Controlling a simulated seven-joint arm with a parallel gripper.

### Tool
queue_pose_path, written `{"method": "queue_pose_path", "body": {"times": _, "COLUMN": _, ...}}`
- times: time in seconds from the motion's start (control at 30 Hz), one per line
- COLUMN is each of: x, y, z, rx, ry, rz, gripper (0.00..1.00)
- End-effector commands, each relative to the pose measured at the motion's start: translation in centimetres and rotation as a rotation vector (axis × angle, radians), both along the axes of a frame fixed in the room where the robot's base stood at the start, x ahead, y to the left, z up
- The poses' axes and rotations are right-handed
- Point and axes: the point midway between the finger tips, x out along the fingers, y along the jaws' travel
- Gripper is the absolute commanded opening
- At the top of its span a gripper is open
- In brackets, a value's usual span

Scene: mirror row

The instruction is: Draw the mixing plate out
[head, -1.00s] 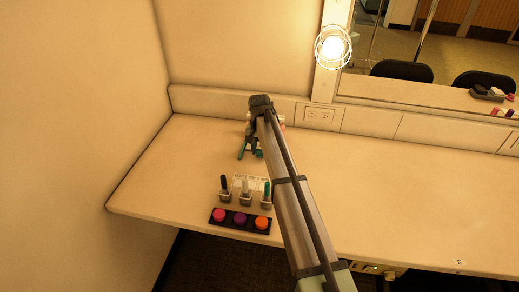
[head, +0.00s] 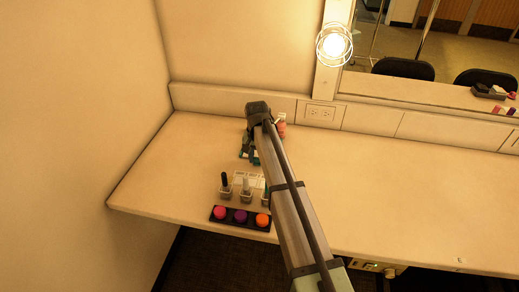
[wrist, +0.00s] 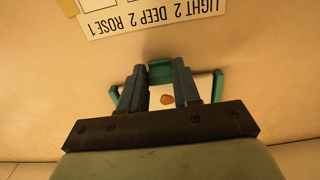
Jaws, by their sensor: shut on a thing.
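The mixing plate (wrist: 167,99) shows in the wrist view as a white surface with a small brown blob, seen between my fingers. Teal parts stand at its left and right sides, and a teal block (wrist: 160,71) sits at its front between my fingertips. My gripper (wrist: 160,76) is shut on this teal block, low over the counter. In the head view my gripper (head: 249,156) is near the back left of the counter. My arm and wrist hide most of the plate there, with only bits of teal showing.
A white card with printed words (wrist: 165,15) lies on the counter in front of the plate. Several small bottles or brushes in holders (head: 245,190) stand there, before a dark tray (head: 240,218) of pink, purple and orange pots. The counter's right is clear.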

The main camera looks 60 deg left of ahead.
Motion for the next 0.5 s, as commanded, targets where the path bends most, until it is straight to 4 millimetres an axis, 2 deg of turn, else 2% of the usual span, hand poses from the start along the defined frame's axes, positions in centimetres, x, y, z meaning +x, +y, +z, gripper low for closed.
{"method": "queue_pose_path", "body": {"times": 0.07, "x": -0.71, "y": -0.81, "z": 0.03, "rx": 0.000, "ry": 0.000, "rz": 0.001, "gripper": 0.00}}
{"method": "queue_pose_path", "body": {"times": 0.33, "x": -0.64, "y": -0.62, "z": 0.04, "rx": -0.001, "ry": 0.001, "rz": 0.000, "gripper": 0.00}}
{"method": "queue_pose_path", "body": {"times": 0.37, "x": -0.63, "y": -0.62, "z": 0.04, "rx": -0.001, "ry": 0.001, "rz": 0.000, "gripper": 0.35}}
{"method": "queue_pose_path", "body": {"times": 0.5, "x": -0.62, "y": -0.61, "z": 0.03, "rx": 0.000, "ry": 0.000, "rz": 0.000, "gripper": 0.48}}
